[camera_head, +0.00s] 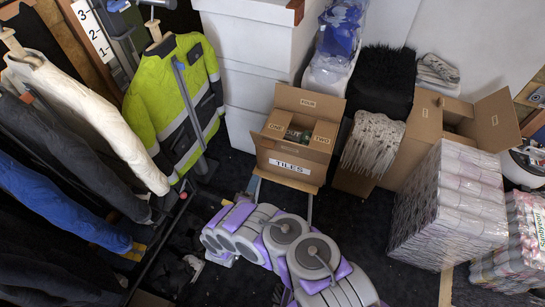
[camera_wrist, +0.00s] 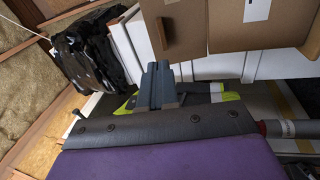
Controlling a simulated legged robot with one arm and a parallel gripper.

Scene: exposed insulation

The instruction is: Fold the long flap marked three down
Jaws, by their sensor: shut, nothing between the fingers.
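An open cardboard box with a TILES label (camera_head: 292,165) stands in the middle of the head view. Its far flap (camera_head: 307,102) stands raised and seems to read FOUR. Short flaps marked ONE (camera_head: 275,125) and TWO (camera_head: 323,138) are at its left and right. I cannot make out a mark three on the box. My gripper (camera_wrist: 162,72) is shut and empty in the wrist view, apart from the cardboard (camera_wrist: 240,32) at the top. In the head view my purple and grey arm is below the box; I cannot make out the fingers there.
White stacked boxes (camera_head: 245,60) stand behind the tile box. A rack with a yellow jacket (camera_head: 175,95) is at left. Another open box (camera_head: 415,135) and wrapped packs (camera_head: 450,205) are at right. Dark floor (camera_head: 370,225) is bare between arm and packs.

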